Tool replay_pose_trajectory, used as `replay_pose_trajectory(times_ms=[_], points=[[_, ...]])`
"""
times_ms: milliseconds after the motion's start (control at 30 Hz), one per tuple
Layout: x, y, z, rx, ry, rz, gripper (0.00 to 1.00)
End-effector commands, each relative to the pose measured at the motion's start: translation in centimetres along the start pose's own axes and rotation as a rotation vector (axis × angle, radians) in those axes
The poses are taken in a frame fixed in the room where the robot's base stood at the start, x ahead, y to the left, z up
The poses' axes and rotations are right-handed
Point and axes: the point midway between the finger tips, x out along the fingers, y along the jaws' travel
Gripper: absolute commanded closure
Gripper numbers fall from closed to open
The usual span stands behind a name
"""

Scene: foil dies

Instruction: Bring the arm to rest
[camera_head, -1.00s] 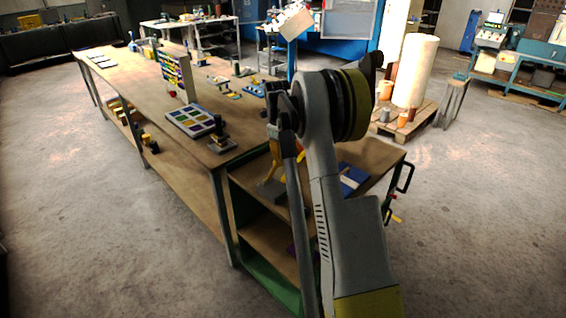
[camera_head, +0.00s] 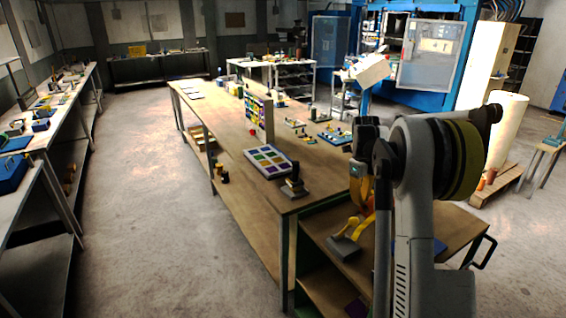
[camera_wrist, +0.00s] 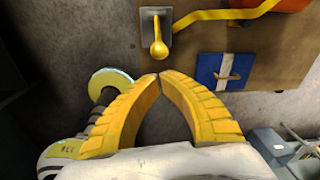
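My arm (camera_head: 415,225) stands at the right of the head view, bent at a large joint above the small wooden-topped cart. In the wrist view my gripper (camera_wrist: 160,76) has its two yellow fingers curved together with the tips meeting. Nothing shows between them. It points over the cart's surface, near a yellow tool on a grey base (camera_wrist: 157,35) and a blue square with a white stripe (camera_wrist: 225,71). No contact with either shows. In the head view the gripper is mostly hidden by my arm.
A long wooden workbench (camera_head: 225,125) with a tray of coloured squares (camera_head: 267,160) stands left of my arm. The cart (camera_head: 455,225) adjoins its near end. A blue machine (camera_head: 400,50) stands behind. The left aisle floor (camera_head: 135,150) is clear; another bench (camera_head: 30,150) lines it.

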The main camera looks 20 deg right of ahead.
Motion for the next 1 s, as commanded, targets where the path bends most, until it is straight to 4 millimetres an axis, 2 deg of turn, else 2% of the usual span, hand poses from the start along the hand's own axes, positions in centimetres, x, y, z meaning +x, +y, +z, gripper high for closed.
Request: replay_pose_trajectory(times_ms=[167, 267, 367, 467, 667, 833, 1000], points=[[-0.3, 0.5, 0.1, -0.028, -0.005, -0.005, 1.00], [-1.5, 2.6, 0.5, -0.151, -0.026, -0.024, 1.00], [-3.4, 6.4, 0.9, -0.381, -0.062, -0.067, 1.00], [-5.2, 11.4, 0.7, -0.678, -0.100, -0.130, 1.00], [-6.8, 21.6, -1.5, -1.273, -0.147, -0.291, 1.00], [-5.7, 29.6, -4.8, -1.766, -0.145, -0.466, 1.00], [-2.3, 36.4, -8.7, -2.224, -0.098, -0.671, 1.00]])
